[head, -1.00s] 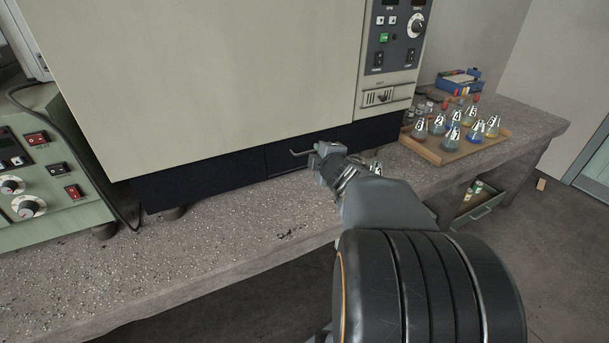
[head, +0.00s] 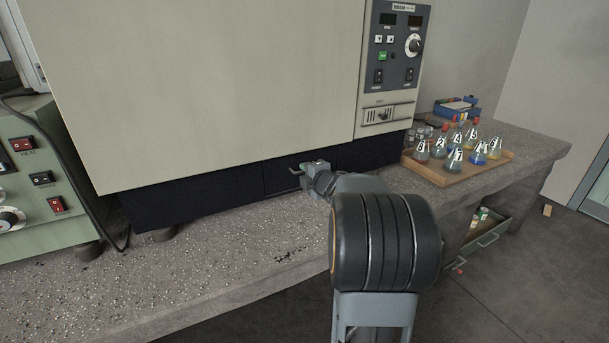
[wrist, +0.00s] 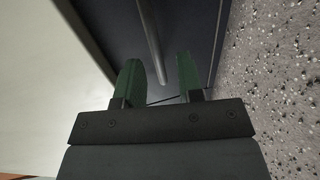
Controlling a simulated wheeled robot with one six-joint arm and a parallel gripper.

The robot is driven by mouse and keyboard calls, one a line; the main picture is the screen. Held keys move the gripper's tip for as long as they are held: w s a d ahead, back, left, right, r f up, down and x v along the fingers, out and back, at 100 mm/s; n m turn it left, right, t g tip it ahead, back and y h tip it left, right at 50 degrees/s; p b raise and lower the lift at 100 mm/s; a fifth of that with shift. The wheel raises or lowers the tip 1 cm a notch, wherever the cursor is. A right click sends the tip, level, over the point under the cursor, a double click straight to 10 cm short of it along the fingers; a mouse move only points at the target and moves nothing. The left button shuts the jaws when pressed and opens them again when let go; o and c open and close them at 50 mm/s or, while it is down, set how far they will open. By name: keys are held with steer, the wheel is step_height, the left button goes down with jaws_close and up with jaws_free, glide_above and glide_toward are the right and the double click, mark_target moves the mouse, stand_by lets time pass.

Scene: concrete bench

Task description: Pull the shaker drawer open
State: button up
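The shaker (head: 220,90) is a large beige box with a dark base on the bench. Its drawer (head: 278,184) is a dark front panel in that base and looks closed, flush with the base. A thin bar handle (head: 294,171) stands out from the drawer and is partly hidden by my gripper (head: 308,168). In the wrist view the two green fingers of my gripper (wrist: 160,78) are apart. The handle (wrist: 152,42) runs down to between the fingertips, with gaps to both fingers. The drawer front (wrist: 188,30) lies beyond.
A wooden tray (head: 408,161) with several labelled flasks stands on the bench at the right, with a blue box (head: 458,107) behind. A green device (head: 30,175) with dials and switches is at the left. The speckled bench top (head: 220,245) in front of the shaker is clear.

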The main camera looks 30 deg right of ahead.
steer(key=shift+x, duration=1.15)
jaws_close()
